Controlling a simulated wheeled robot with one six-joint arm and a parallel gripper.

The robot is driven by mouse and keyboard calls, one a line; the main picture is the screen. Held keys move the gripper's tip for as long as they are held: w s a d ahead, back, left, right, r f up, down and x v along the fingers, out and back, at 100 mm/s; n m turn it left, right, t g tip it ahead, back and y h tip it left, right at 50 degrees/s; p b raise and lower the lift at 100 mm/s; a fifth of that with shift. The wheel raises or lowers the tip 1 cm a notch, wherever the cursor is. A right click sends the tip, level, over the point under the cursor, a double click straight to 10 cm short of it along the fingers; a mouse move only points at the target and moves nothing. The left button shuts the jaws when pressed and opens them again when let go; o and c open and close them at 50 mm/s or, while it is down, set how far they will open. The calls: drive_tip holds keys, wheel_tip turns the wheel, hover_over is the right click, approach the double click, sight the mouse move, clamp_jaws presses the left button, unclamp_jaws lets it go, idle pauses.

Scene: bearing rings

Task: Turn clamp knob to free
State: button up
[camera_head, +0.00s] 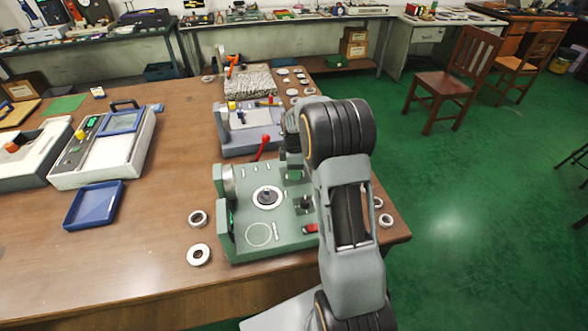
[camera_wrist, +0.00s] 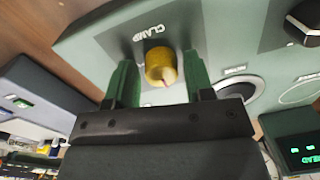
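The clamp knob (camera_wrist: 160,66) is a small yellow cylinder on the grey-green panel (camera_wrist: 98,40), beside the printed word CLAMP. A small dark reddish mark shows near its lower edge in the wrist view. My gripper (camera_wrist: 159,58) is open, with one green finger on each side of the knob. A gap shows between the knob and each finger, so it is not gripped. In the head view, the green bearing fixture (camera_head: 229,244) stands near the table's front edge. My arm hides the knob and most of my gripper there.
A black knob (camera_wrist: 306,22) and a green-lit display (camera_wrist: 302,150) lie to the right in the wrist view. A red lever (camera_head: 262,146) rises behind the fixture. Metal rings (camera_head: 199,254) lie left of it, with a blue tray (camera_head: 93,205) farther left. Bare table lies between.

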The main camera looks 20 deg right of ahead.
drive_tip(key=shift+o, duration=0.8)
wheel_tip(320, 180, up, 14)
drive_tip(key=shift+w+f, duration=0.15)
drive_tip(key=shift+w, duration=0.05)
drive_tip(key=shift+d, duration=0.1)
drive_tip(key=s+a+m+t, duration=0.2)
drive_tip(key=s+a+m, duration=0.3)
drive_tip(key=s, duration=0.6)
drive_tip(key=s+a+m+t, duration=0.2)
drive_tip(key=s+a+m, duration=0.4)
drive_tip(key=s, duration=0.5)
drive_tip(key=shift+s+a+r+m+p, duration=0.15)
drive_tip(key=shift+s+r+m+p, duration=0.25)
drive_tip(key=shift+m, duration=0.8)
